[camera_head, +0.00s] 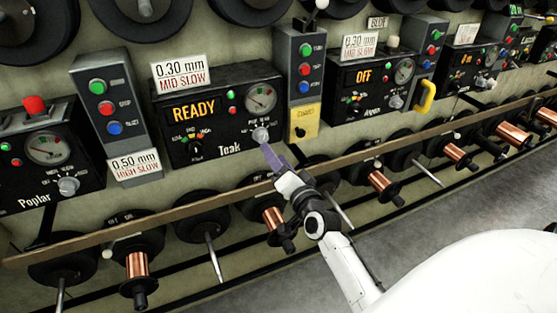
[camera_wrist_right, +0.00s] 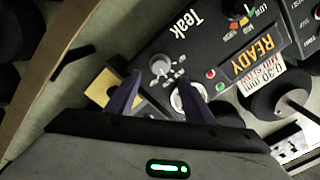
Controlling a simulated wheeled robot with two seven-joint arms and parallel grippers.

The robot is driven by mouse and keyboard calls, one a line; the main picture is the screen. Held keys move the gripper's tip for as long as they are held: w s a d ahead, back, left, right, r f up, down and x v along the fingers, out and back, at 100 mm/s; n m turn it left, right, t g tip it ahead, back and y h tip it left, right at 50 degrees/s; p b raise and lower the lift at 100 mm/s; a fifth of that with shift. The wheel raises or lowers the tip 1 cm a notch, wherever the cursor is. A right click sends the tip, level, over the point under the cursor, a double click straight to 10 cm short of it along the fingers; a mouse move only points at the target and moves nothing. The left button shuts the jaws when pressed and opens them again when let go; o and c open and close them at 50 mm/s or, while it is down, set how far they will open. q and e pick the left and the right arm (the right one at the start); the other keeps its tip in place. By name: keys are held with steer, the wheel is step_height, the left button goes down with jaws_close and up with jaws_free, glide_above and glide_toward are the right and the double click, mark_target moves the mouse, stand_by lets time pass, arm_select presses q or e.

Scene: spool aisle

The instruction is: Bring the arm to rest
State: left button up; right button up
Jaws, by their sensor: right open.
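My right gripper (camera_head: 268,150) reaches in from the lower right in the head view, its purple fingers close to the knob (camera_head: 261,135) of the Teak panel (camera_head: 215,148). The panel's display reads READY. In the right wrist view the gripper (camera_wrist_right: 163,82) is open, its two fingers apart, and the pale round knob (camera_wrist_right: 161,67) shows between and just beyond the tips. Whether a finger touches the knob I cannot tell. My left gripper is not in view.
A wooden rail (camera_head: 150,228) runs below the panels, with copper spools (camera_head: 137,264) on spindles under it. A button box (camera_head: 304,70) with a yellow tag (camera_head: 304,123) stands right of the Teak panel. The Poplar panel (camera_head: 45,155) is at left. Grey floor (camera_head: 420,215) is clear at lower right.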

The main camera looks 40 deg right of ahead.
steer(key=shift+v, duration=1)
steer(key=shift+w, duration=0.1)
